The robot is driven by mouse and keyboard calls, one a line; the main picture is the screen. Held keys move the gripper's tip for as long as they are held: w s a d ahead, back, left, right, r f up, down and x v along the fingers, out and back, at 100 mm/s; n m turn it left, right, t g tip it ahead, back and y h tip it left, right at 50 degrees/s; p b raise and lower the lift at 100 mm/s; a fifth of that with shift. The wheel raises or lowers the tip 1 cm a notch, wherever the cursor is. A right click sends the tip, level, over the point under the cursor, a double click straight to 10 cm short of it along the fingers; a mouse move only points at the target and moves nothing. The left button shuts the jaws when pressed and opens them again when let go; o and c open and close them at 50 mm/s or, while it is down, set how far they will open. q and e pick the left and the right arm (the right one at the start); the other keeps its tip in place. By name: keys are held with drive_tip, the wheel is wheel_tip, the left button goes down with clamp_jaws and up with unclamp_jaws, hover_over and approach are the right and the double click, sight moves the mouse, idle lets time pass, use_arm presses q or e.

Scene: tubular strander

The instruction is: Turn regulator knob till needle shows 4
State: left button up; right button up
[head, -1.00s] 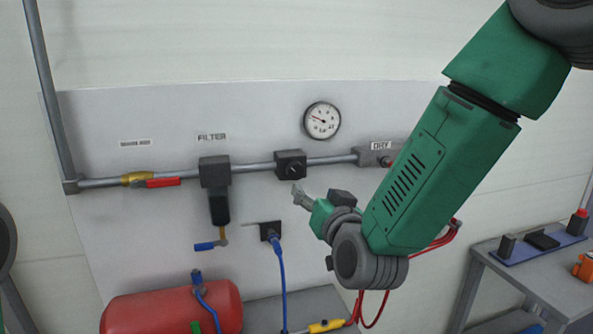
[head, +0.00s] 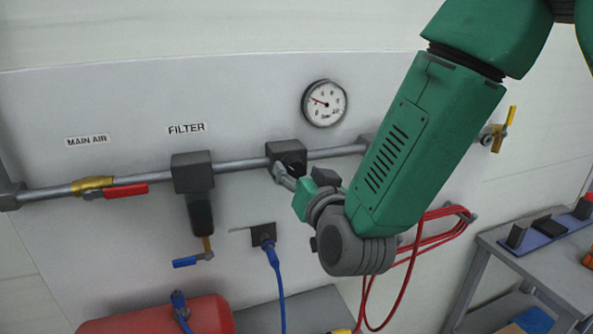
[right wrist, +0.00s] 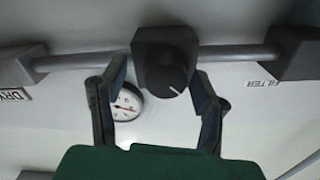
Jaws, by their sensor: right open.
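The black regulator (head: 285,154) sits on the grey pipe. Its round knob (right wrist: 163,80) has a white line mark, pointing down and right in the right wrist view. My right gripper (head: 284,174) is at the regulator and hides most of the knob in the head view. In the right wrist view its open fingers (right wrist: 160,78) stand on either side of the knob, with gaps visible. The pressure gauge (head: 324,103) is above and right of the regulator; its needle points up and left, but the exact value is too small to read. My left gripper is not in view.
The filter (head: 193,172) and the main air valve with red handle (head: 126,191) are left on the same pipe. A side table (head: 540,262) stands right.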

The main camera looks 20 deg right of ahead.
drive_tip(key=shift+a, duration=0.2)
drive_tip(key=c, duration=0.8)
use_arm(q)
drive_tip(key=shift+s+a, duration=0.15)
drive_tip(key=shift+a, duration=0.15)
use_arm(e)
drive_tip(key=shift+s+a, duration=0.1)
drive_tip(key=shift+a, duration=0.15)
drive_tip(key=c, duration=0.3)
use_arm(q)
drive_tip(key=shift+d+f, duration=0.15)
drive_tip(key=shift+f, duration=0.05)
use_arm(e)
drive_tip(key=shift+d+f, duration=0.1)
drive_tip(key=shift+d, duration=0.1)
drive_tip(key=shift+c, duration=0.2)
